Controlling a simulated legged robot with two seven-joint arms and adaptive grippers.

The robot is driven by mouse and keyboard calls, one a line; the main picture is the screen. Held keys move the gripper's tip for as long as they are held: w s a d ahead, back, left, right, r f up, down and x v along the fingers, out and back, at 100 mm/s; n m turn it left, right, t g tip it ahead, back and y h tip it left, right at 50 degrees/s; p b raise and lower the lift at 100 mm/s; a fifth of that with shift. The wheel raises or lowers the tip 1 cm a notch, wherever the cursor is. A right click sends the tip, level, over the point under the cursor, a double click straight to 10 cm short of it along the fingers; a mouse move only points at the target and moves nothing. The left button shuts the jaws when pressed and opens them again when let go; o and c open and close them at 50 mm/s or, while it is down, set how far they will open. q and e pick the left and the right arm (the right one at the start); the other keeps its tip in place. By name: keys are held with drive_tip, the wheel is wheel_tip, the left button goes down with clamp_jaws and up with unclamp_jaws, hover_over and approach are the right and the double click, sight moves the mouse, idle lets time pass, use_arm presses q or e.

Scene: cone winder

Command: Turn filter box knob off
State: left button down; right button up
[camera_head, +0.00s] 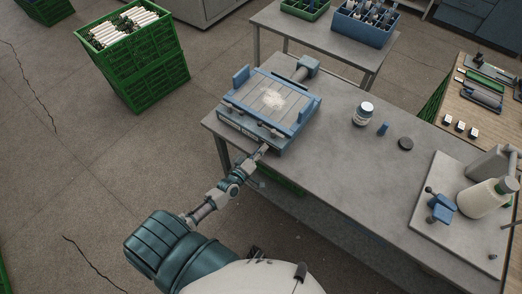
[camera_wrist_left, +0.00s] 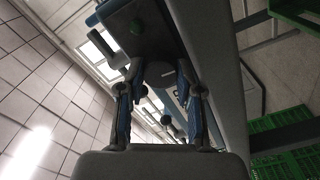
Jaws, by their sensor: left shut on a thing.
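The filter box (camera_head: 243,122) is a blue-framed grey box with a pale dusty patch on top, at the near left corner of the grey table. My left gripper (camera_head: 264,149) is at the front face of the box, which its hand partly hides. In the left wrist view my left gripper (camera_wrist_left: 160,100) has its two blue-padded fingers on either side of a grey rounded knob (camera_wrist_left: 160,72) and is shut on it. The knob's setting is hard to read. My right gripper is not in view.
The grey table (camera_head: 330,150) carries a white jar (camera_head: 363,114), a small blue piece (camera_head: 382,129) and a dark disc (camera_head: 405,143). Stacked green crates (camera_head: 145,75) stand on the floor behind left. The floor at left is clear.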

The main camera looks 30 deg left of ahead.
use_arm(q)
drive_tip(key=shift+f+n, duration=0.15)
drive_tip(key=shift+n, duration=0.25)
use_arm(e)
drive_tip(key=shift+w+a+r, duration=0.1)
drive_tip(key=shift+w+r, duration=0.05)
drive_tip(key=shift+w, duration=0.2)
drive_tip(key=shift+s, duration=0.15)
use_arm(q)
drive_tip(key=c, duration=0.8)
unclamp_jaws()
drive_tip(key=shift+o, duration=0.2)
drive_tip(key=shift+s, duration=0.1)
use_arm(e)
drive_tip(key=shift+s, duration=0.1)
use_arm(q)
drive_tip(key=shift+f, duration=0.1)
